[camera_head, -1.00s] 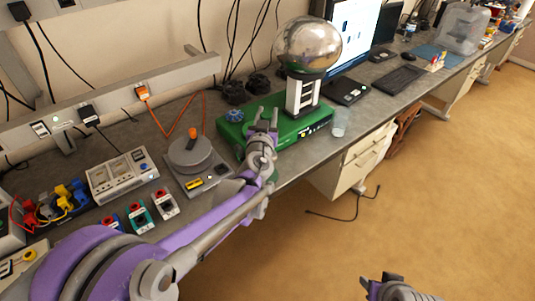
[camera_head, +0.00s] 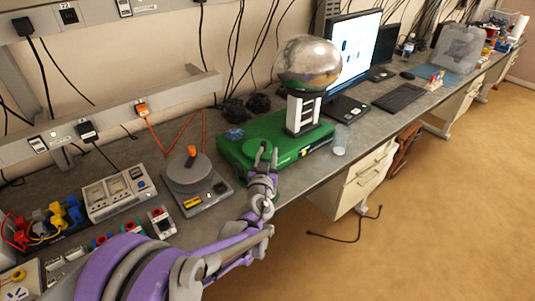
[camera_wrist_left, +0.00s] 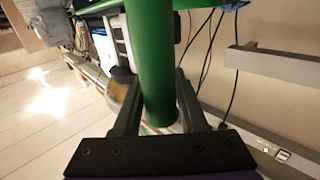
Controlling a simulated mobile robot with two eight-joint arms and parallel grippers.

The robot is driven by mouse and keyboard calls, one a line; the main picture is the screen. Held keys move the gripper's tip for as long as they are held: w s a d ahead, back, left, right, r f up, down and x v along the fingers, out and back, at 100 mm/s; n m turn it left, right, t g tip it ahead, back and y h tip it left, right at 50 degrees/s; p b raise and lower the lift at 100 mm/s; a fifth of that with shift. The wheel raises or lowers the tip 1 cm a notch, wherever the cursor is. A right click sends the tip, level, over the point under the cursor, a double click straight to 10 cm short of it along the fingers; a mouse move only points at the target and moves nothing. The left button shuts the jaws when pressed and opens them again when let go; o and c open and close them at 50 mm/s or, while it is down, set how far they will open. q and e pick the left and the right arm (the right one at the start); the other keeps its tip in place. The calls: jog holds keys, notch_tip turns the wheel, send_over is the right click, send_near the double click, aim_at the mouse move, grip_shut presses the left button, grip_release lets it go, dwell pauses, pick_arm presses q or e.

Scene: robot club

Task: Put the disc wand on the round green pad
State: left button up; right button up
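My left gripper (camera_head: 266,152) is at the front of the green box (camera_head: 232,156). In the left wrist view a thick green cylinder (camera_wrist_left: 156,70) stands between its two fingers (camera_wrist_left: 160,95), with hardly any gap on either side. It could be the disc wand's handle; no disc shows on it, and its far end leaves the picture. In the head view it blends with the box. My right gripper is not in view.
A silver dome (camera_head: 308,62) on a white column stands on the box. Left of it is a grey disc device (camera_head: 188,170) with an orange knob. A clear cup (camera_head: 340,145), monitor (camera_head: 350,55) and keyboard (camera_head: 399,97) are to the right.

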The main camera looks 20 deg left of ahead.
pick_arm(q)
jog(key=o, duration=0.4)
jog(key=shift+r, duration=0.1)
jog(key=s+d, duration=0.1)
jog(key=s, duration=1)
jog(key=s+a+f+n+g+y, duration=0.2)
jog(key=s+a+n+g+y, duration=0.15)
jog(key=s+a+g, duration=0.45)
jog(key=s+d+f+m+g+h, duration=0.1)
jog(key=s+d+f+h, duration=0.1)
jog(key=s, duration=0.4)
jog(key=s+d+f+m+g+h, duration=0.1)
jog(key=s+d+f+m, duration=0.1)
jog(key=s, duration=0.4)
jog(key=s+d+f+m+g+h, duration=0.2)
jog(key=s+f, duration=0.2)
jog(key=s, duration=0.2)
jog(key=shift+d+f+h, duration=0.2)
jog(key=shift+d+h, duration=0.1)
jog(key=shift+h, duration=0.05)
